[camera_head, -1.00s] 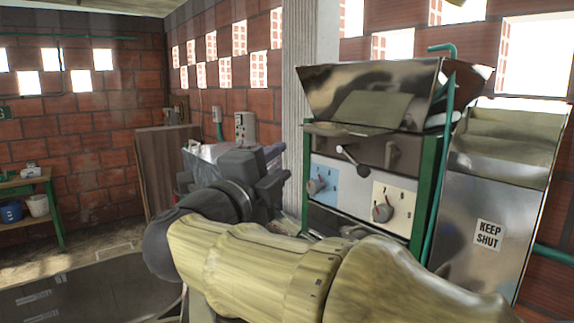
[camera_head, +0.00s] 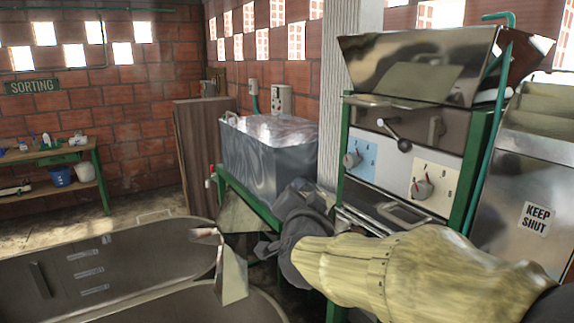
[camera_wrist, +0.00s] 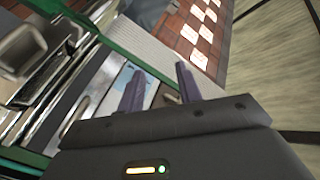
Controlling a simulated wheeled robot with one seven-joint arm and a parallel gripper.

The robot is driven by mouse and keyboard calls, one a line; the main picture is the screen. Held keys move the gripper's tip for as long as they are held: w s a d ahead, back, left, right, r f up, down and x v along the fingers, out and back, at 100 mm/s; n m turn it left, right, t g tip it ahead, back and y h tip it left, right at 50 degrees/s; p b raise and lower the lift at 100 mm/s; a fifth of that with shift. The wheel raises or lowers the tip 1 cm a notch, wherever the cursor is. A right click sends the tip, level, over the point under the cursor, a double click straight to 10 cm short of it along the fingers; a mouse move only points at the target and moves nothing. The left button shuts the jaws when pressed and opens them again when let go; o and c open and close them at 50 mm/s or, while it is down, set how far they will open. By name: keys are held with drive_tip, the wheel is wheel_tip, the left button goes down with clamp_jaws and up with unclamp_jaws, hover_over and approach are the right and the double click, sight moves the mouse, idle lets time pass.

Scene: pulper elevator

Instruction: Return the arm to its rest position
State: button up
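My arm, with a yellowish sleeve, reaches in from the lower right in the head view. It ends in my dark grey gripper (camera_head: 268,248), in front of the machine and near the metal tank. In the wrist view my gripper's two fingers (camera_wrist: 160,84) stand apart with nothing between them. The fingertips are partly lost against the arm in the head view.
The pulping machine (camera_head: 412,135) with a blue and a cream dial panel stands at right, beside a metal chute marked KEEP SHUT (camera_head: 537,218). A metal tank (camera_head: 265,160) is behind my gripper. Dark basins (camera_head: 110,270) fill the lower left. A sorting table (camera_head: 50,155) stands far left.

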drive_tip(key=s+d+f+n+g+y, duration=0.1)
drive_tip(key=s+d+f+n+g, duration=0.25)
drive_tip(key=f, duration=0.55)
drive_tip(key=s+d+f+n+g+y, duration=0.1)
drive_tip(key=s+d+f+n+g, duration=0.2)
drive_tip(key=f, duration=0.7)
drive_tip(key=s+d+f+n+g, duration=0.1)
drive_tip(key=s+d+f+g, duration=0.1)
drive_tip(key=s+f+g, duration=0.2)
drive_tip(key=s+d+f+n+g+h, duration=0.1)
drive_tip(key=s+d+f+g, duration=0.2)
drive_tip(key=s+f, duration=0.3)
drive_tip(key=s+g, duration=0.1)
drive_tip(key=s, duration=0.2)
drive_tip(key=shift+s+d+f+h, duration=0.3)
drive_tip(key=shift+s+d, duration=0.05)
drive_tip(key=shift+s, duration=0.05)
